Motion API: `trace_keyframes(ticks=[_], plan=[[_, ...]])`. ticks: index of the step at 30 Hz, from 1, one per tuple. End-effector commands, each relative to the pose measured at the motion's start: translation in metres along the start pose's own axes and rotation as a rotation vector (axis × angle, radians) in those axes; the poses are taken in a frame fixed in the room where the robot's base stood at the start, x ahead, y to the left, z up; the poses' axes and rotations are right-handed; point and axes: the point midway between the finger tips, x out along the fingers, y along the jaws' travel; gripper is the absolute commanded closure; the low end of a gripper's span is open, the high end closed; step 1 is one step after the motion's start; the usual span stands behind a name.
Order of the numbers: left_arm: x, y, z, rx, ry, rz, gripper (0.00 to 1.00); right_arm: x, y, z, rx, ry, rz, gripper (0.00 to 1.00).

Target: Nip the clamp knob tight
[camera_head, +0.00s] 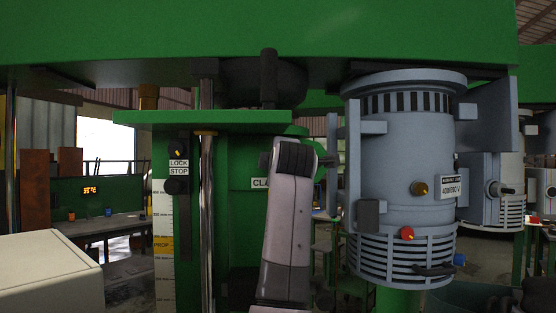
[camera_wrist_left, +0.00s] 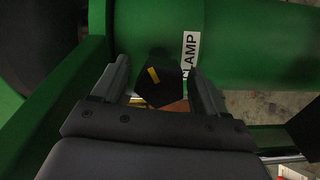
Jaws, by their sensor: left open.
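The clamp knob (camera_wrist_left: 160,82) is dark and faceted, with a yellow mark on its face. In the left wrist view it sits between the two fingers of my left gripper (camera_wrist_left: 157,68). The fingers are open, one on each side, with a visible gap to the knob. A white CLAMP label (camera_wrist_left: 189,54) is on the green housing just right of the knob. In the head view my arm covers part of the clamp label (camera_head: 262,183) and hides the knob; the left gripper's fingers cannot be made out there. My right gripper is not in view.
A grey motor cylinder (camera_head: 405,150) with a slotted lower guard stands right of my arm. A green beam (camera_head: 250,35) spans overhead. Left of the arm are a LOCK/STOP switch (camera_head: 178,152), a scale strip (camera_head: 164,270) and a shiny vertical rod (camera_head: 207,230).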

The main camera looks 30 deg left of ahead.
Motion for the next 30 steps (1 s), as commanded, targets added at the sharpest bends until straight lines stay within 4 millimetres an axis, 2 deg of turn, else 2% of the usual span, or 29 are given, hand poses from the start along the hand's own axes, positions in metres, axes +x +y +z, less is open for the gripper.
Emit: trace_keyframes(ticks=[7, 8, 12, 23, 30], plan=[[0.0017, -0.0004, 0.0002, -0.001, -0.001, 0.000, 0.27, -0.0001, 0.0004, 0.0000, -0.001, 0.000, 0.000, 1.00], [0.0016, -0.0003, 0.0002, -0.001, -0.001, 0.000, 0.30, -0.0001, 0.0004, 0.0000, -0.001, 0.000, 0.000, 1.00], [0.0015, -0.0002, 0.0003, 0.000, -0.001, 0.001, 0.76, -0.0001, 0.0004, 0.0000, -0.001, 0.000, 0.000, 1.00], [0.0011, 0.0006, 0.0005, 0.034, -0.001, -0.004, 0.76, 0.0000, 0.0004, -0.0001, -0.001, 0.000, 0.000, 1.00], [0.0009, 0.0010, 0.0006, 0.166, -0.002, -0.026, 0.76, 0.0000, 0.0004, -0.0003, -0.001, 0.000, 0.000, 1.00]])
